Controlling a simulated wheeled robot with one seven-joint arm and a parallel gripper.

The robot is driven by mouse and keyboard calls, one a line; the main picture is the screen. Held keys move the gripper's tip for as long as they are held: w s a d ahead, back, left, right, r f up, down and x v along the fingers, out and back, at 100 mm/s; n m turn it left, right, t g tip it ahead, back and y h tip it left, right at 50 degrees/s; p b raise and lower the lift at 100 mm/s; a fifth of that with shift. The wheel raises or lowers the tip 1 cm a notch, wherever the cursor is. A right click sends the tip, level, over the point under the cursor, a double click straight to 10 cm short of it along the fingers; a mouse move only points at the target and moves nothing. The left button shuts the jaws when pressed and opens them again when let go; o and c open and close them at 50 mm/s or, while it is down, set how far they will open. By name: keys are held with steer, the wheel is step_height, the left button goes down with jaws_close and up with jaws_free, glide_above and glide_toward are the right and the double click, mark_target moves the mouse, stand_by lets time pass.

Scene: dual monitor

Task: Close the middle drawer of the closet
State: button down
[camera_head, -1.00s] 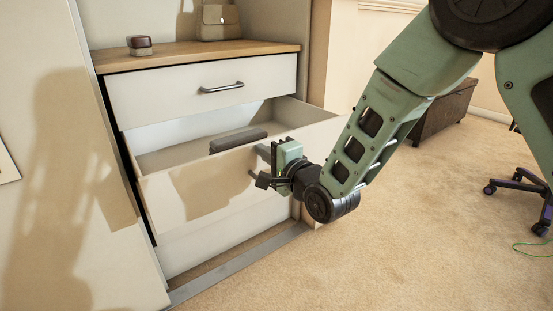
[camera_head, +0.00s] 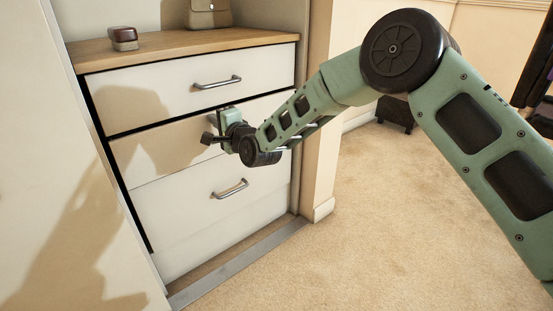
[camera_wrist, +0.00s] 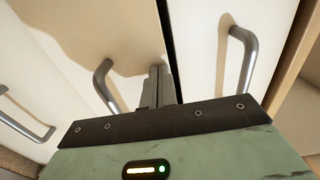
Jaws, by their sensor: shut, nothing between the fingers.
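The closet's middle drawer (camera_head: 150,160) has a white front that sits flush, or nearly so, with the drawers above and below. A dark gap runs along its top edge. My gripper (camera_head: 212,130) is at this front, just below the top drawer. In the wrist view my gripper's fingers (camera_wrist: 158,86) are together and empty, against or very close to the front, beside the middle drawer's grey handle (camera_wrist: 103,85). I cannot tell whether they touch. In the head view my gripper hides that handle.
The top drawer (camera_head: 150,95) and bottom drawer (camera_head: 190,215) look shut. A brown box (camera_head: 124,38) and a bag (camera_head: 208,14) are on the wooden closet top (camera_head: 170,46). A door panel stands at left and a wall edge (camera_head: 320,150) at right.

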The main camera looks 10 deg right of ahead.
steer(key=shift+w+a+r, duration=0.25)
steer(key=shift+w+a, duration=0.2)
steer(key=shift+w, duration=0.3)
steer(key=shift+s+f, duration=0.1)
